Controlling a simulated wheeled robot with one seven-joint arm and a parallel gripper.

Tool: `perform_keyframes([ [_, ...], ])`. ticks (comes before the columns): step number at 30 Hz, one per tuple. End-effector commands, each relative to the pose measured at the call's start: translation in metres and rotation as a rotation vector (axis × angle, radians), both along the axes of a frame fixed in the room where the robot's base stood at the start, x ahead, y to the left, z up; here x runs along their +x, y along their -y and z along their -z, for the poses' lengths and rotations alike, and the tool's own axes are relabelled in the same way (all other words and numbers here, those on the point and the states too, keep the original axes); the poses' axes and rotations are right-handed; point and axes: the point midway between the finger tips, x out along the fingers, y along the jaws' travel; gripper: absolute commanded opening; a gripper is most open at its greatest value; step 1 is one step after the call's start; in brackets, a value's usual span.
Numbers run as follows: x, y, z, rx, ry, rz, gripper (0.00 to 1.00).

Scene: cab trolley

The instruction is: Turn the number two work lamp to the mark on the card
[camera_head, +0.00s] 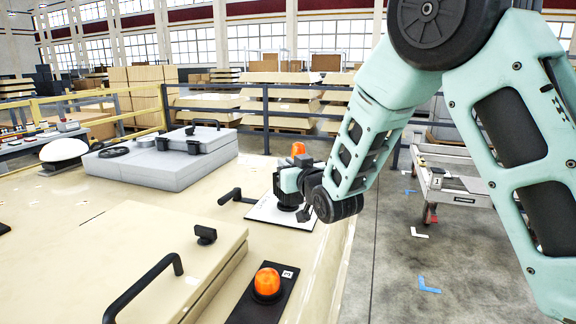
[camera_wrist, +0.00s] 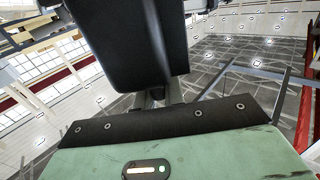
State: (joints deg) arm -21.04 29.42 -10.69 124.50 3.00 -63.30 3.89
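A white card (camera_head: 262,215) lies on the cream deck, with a dark round base (camera_head: 288,206) standing on it. A black blocky part (camera_head: 277,184) rises above this base, against my gripper (camera_head: 288,184); it appears to be the work lamp's head. In the wrist view a large black block (camera_wrist: 125,40) fills the upper middle, close in front of my gripper's teal body. My fingers cannot be made out from that block, so their opening and any hold are unclear. The lamp's number and the card's mark are not legible.
An orange beacon (camera_head: 267,282) sits on a black plate in front; another (camera_head: 298,149) is behind my gripper. A hatch with a black handle (camera_head: 145,285) is front left. A grey trolley (camera_head: 450,180) stands right; floor between is open.

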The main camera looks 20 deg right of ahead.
Motion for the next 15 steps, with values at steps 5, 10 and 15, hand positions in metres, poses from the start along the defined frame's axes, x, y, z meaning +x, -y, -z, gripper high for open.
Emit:
perform_keyframes([
  [5, 0.0009, 0.0016, 0.0021, 0.001, 0.002, -0.041, 0.0],
  [10, 0.001, 0.0022, 0.0025, 0.002, 0.004, -0.142, 0.0],
  [15, 0.001, 0.0013, 0.0006, 0.002, 0.004, -0.232, 0.0],
])
